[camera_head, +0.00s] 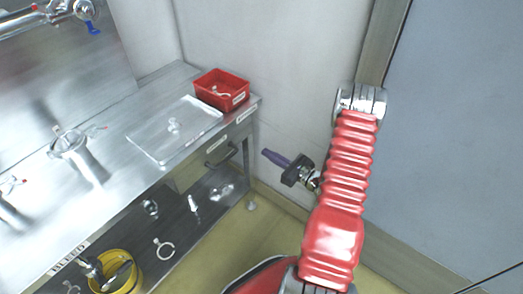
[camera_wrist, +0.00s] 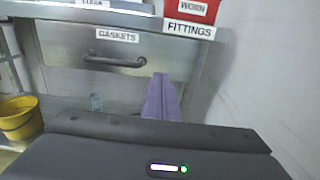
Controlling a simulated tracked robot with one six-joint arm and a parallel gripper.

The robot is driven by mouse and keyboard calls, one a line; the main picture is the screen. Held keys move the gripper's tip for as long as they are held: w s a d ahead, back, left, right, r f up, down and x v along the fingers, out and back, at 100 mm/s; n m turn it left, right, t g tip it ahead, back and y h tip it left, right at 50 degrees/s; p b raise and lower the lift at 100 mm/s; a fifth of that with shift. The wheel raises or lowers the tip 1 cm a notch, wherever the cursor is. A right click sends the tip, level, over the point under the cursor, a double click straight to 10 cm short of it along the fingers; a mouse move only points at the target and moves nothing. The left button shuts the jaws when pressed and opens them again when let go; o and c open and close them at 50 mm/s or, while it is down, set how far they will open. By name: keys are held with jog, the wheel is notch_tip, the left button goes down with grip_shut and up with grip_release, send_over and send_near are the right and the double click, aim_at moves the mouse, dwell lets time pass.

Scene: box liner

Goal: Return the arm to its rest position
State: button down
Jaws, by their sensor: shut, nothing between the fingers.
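My gripper (camera_head: 268,154) is at the end of my raised red-sleeved arm, in free air to the right of the steel bench. Its purple fingers point left toward the bench's end. In the wrist view my gripper (camera_wrist: 161,78) shows its purple fingers together, with nothing between them. Behind them is a steel drawer (camera_wrist: 65,50) with a bar handle, labelled GASKETS. The fingers look apart from it.
The steel bench (camera_head: 120,125) holds a red bin (camera_head: 222,82) with small parts and a clear lid (camera_head: 172,135). A yellow bucket (camera_head: 133,280) stands below at lower left. A pale wall (camera_head: 290,60) is behind my arm. The floor below my gripper looks clear.

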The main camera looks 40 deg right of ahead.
jog(key=shift+s+d, duration=0.1)
jog(key=shift+s, duration=0.3)
dwell(0.3)
